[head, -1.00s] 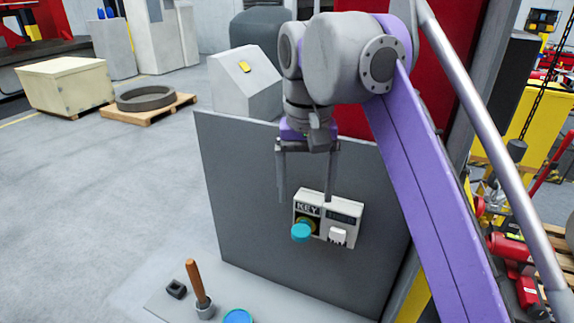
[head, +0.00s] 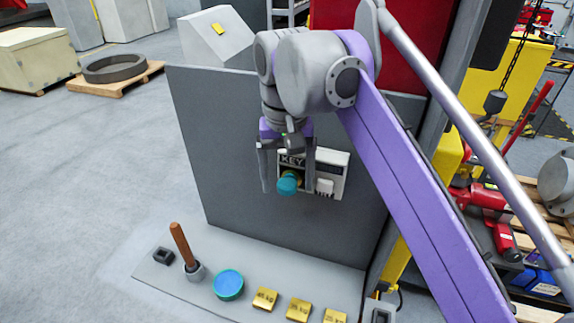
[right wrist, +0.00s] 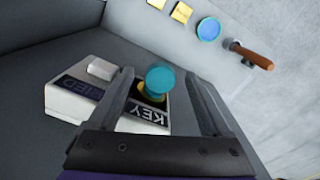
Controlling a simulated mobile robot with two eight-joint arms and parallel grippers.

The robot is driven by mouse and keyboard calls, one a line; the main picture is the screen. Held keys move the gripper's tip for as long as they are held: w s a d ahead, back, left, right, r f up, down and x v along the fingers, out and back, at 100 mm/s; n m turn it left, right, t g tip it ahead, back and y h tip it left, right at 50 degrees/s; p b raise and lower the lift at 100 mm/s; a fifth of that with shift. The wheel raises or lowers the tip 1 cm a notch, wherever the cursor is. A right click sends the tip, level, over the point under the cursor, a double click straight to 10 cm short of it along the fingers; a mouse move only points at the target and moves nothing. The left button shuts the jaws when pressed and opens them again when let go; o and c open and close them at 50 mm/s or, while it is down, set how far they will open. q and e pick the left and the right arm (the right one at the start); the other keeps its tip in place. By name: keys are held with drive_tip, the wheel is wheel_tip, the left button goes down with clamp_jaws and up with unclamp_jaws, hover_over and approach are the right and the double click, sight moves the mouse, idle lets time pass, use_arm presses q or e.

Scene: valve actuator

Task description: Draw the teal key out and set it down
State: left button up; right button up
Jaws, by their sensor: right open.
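The teal key (head: 288,183) sits in the white panel box marked KEY (head: 336,172) on the upright grey board. In the right wrist view the key's round teal head (right wrist: 160,79) stands out from a yellowish collar, between the two fingers. My right gripper (head: 288,190) is open, its fingers pointing down on either side of the key in the head view. In the right wrist view the gripper (right wrist: 160,88) shows empty space between each finger and the key. My left gripper is not in view.
Below the board, a grey ledge (head: 205,297) carries a wooden-handled tool (head: 181,246), a blue-topped teal disc (head: 228,284), a small black block (head: 163,256) and several gold weights (head: 265,299). A white button (head: 324,187) is beside the key.

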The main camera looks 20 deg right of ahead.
drive_tip(key=shift+f, duration=0.2)
clamp_jaws()
idle(0.7)
